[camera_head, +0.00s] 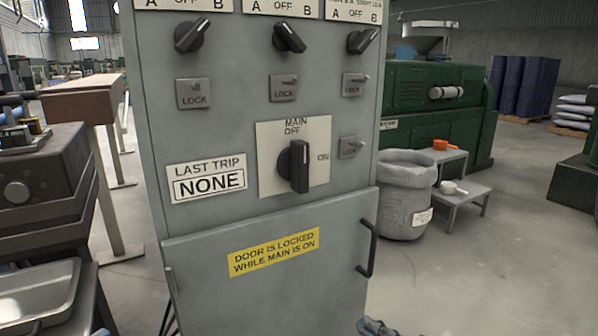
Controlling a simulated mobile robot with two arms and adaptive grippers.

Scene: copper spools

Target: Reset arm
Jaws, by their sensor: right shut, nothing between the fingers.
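My right gripper (375,327) shows only as a small blue-grey piece at the bottom edge, right of centre, in front of the cabinet's lower right corner. It is shut and empty, and the rest of the arm is out of the picture. It is apart from the door handle (371,250) above it. My left gripper is not in view. The grey control cabinet (225,120) fills the middle. Its black main switch (298,166) stands upright under the word OFF. Its lower door (200,290) is closed and bears a yellow label (275,252).
Three black selector knobs (289,38) sit along the cabinet's top, above small lock tabs (284,88). A grey sack-lined bin (405,195) and a small step stand (462,185) are at right. Metal trays (45,285) are at lower left. The right foreground floor is clear.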

